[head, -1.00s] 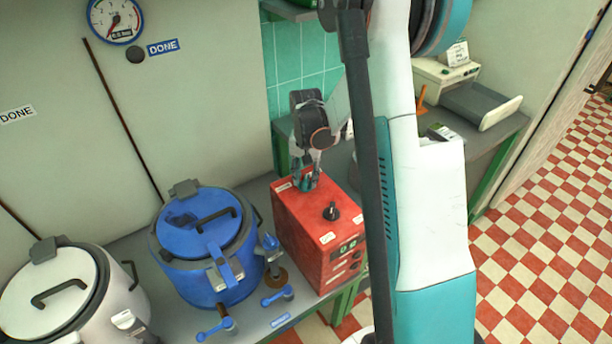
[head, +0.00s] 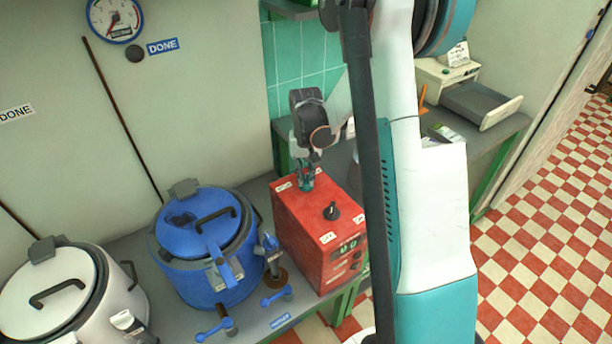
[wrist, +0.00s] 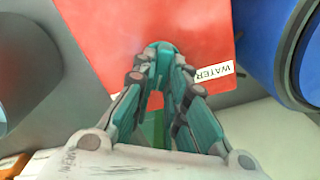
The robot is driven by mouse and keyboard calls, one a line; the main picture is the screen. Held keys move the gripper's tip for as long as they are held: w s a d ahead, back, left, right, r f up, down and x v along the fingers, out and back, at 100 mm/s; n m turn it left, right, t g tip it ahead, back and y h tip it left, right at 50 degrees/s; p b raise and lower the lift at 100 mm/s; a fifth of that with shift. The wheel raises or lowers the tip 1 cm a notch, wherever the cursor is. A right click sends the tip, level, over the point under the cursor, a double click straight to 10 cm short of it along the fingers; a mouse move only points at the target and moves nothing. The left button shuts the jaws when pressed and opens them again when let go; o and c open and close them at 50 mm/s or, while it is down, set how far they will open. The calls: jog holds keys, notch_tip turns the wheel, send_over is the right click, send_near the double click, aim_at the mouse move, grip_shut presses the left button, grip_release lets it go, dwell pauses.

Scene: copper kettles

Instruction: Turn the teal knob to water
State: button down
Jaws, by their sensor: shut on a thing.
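The red box (head: 325,245) stands on the bench, with a black knob (head: 331,211) and white labels on its top. My gripper (head: 305,184) reaches down to the far end of that top and is shut on the teal knob, which is mostly hidden between the fingers. In the wrist view my gripper (wrist: 160,62) has its fingertips together over the red surface, and a little of the teal knob (wrist: 160,47) shows at the tips. The WATER label (wrist: 213,73) lies just right of the fingertips there. Which way the knob points is hard to tell.
A blue kettle (head: 205,270) with taps stands close left of the box, and a white kettle (head: 60,310) is farther left. A gauge (head: 115,18) hangs on the wall. My arm covers the area right of the box.

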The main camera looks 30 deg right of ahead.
jog(key=n+b, duration=0.1)
jog(key=n, duration=0.3)
jog(key=shift+a+n, duration=0.1)
jog(key=shift+n, duration=0.2)
jog(key=n, duration=0.3)
jog(key=shift+a+n, duration=0.1)
jog(key=shift+n, duration=0.3)
jog(key=n+b, duration=0.1)
jog(key=n, duration=0.2)
jog(key=shift+a, duration=0.1)
jog(key=shift+n, duration=1.9)
jog(key=c, duration=1.6)
grip_release()
notch_tip(320, 180, up, 12)
